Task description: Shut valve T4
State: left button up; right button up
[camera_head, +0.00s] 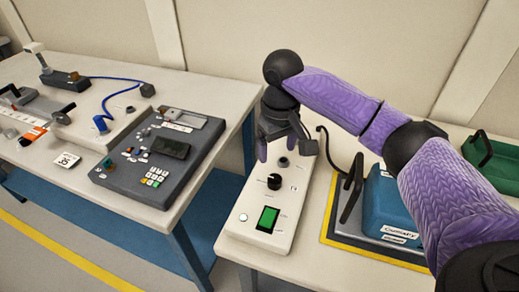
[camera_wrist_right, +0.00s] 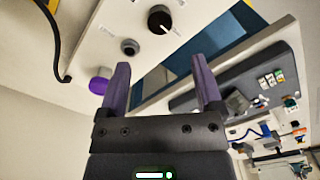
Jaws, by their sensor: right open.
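My right gripper (camera_head: 276,147) is open and empty, pointing down over the far end of a white control box (camera_head: 254,214) on the right table. Its two purple fingers also show in the wrist view (camera_wrist_right: 161,82). I cannot read any label T4, so I cannot tell which part is that valve. My left gripper is not in view.
A blue case (camera_head: 385,205) with a black handle stands right of the box, a green case (camera_head: 495,160) beyond it. A grey keypad console (camera_head: 125,180) and a blue cable (camera_head: 107,107) are on the left table. A gap separates the tables.

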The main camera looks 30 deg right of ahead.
aim_at(275, 179)
jog(key=shift+w+d+f, duration=0.1)
jog(key=shift+w, duration=0.15)
jog(key=f+b, duration=0.1)
jog(key=f, duration=0.2)
jog(key=f+b, duration=0.3)
jog(key=f, duration=0.2)
jog(key=shift+s+f, duration=0.3)
jog(key=shift+f, duration=0.05)
jog(key=shift+f+b, duration=0.35)
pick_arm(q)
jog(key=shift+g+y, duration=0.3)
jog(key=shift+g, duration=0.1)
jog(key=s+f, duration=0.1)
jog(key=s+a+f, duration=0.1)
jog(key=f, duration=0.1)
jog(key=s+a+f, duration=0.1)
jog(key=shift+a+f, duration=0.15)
pick_arm(e)
jog(key=shift+r, duration=0.1)
grip_shut()
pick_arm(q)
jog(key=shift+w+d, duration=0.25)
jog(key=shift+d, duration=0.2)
